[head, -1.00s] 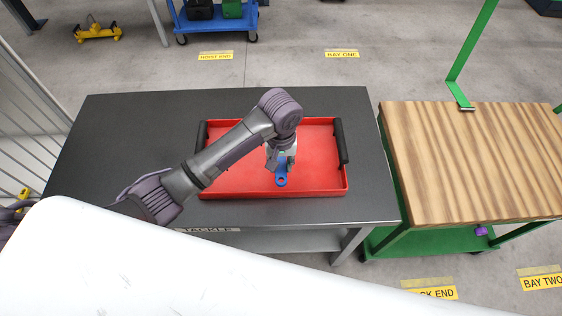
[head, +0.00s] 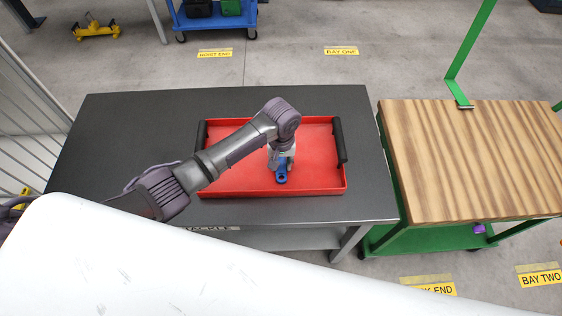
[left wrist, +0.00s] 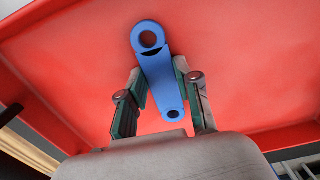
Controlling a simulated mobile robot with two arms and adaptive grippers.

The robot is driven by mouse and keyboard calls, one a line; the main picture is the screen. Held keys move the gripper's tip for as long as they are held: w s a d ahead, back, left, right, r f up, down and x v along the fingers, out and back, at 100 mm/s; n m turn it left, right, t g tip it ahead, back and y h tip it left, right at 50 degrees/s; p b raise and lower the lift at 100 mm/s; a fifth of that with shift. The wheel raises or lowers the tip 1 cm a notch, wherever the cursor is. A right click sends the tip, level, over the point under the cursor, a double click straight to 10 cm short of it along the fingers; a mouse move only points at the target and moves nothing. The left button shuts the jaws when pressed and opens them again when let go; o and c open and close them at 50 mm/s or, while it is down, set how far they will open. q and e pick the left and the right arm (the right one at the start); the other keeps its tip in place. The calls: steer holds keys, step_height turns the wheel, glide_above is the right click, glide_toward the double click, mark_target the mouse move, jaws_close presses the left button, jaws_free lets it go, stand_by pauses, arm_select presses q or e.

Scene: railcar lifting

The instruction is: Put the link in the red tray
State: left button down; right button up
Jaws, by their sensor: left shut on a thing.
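The blue link (head: 282,178), a flat bar with a ring at each end, is over the floor of the red tray (head: 318,152). My left gripper (head: 281,163) points down into the tray and is shut on the link. In the left wrist view the link (left wrist: 156,66) lies between the two fingers (left wrist: 160,78), its larger ring beyond them, with the red tray floor (left wrist: 230,55) behind it. I cannot tell whether the link touches the tray floor. My right gripper is not in view.
The tray stands on a dark table (head: 120,130) and has black handles (head: 339,142) at its sides. A wood-topped green cart (head: 470,160) stands to the right. A blue trolley (head: 215,20) and a yellow lifting frame (head: 97,29) are at the back.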

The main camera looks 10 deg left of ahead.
mark_target(281, 166)
arm_select(q)
steer(key=c, duration=0.8)
jaws_free()
steer(key=shift+r, duration=0.1)
step_height(281, 166, up, 12)
steer(key=shift+b, duration=0.4)
